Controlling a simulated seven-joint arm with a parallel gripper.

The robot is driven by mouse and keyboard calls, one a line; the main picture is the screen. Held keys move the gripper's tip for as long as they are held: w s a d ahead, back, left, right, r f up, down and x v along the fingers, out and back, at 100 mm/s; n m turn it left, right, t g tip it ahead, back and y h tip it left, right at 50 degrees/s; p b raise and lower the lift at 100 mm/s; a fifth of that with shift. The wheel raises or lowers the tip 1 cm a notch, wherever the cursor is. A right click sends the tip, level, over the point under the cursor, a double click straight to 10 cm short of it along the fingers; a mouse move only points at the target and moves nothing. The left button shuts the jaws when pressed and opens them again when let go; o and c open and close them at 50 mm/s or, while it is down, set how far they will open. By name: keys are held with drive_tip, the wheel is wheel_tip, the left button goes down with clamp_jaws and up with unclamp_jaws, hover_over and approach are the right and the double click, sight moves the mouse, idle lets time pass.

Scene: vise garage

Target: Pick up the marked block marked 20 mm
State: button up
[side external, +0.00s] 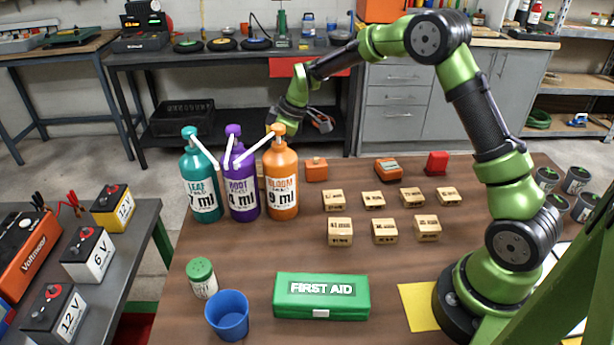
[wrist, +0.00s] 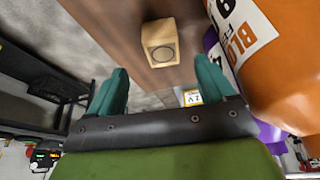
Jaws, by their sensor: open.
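Several light wooden blocks stand in two rows on the brown table; one front block (side external: 340,232) seems to read 41 mm, and the other marks are too small to read. I cannot tell which is marked 20 mm. In the wrist view, one wooden block (wrist: 160,43) with a dark ring on its face stands on the table beyond my fingertips. Its mark is not legible. My gripper (wrist: 162,68) is open, with empty space between its teal fingers.
Teal (side external: 200,180), purple (side external: 241,180) and orange (side external: 281,180) bottles stand close together; the orange one also looms right of my fingers in the wrist view (wrist: 270,60). A green first aid box (side external: 321,297), blue cup (side external: 228,315) and green-lidded jar (side external: 202,278) are in front.

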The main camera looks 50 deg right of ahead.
drive_tip(key=x, duration=0.8)
drive_tip(key=shift+w+a+f, duration=0.15)
drive_tip(key=shift+a, duration=0.2)
drive_tip(key=c, duration=1.1)
